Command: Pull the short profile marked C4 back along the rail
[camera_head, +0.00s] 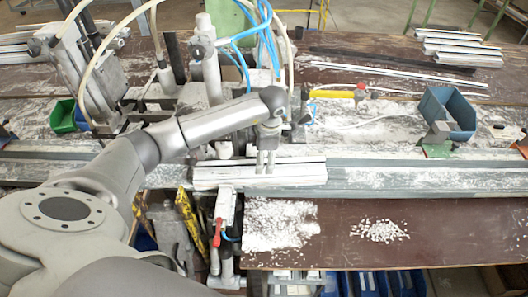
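A short light-coloured profile (225,178) lies lengthwise on the long grey rail (420,180) near the middle of the head view. No C4 mark is readable on it. My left arm reaches in from the left, and my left gripper (266,168) points down at the profile, right of its middle. Its two fingers are close together with a narrow gap and look to be at or touching the profile. Whether they grip it cannot be seen. My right gripper is not in view.
A clamp with a red lever (217,233) stands in front of the rail. A blue-grey bin (447,108) stands behind the rail at right. White chips (379,230) lie on the brown front board. Hoses and machine columns stand behind my arm. The rail right of the profile is clear.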

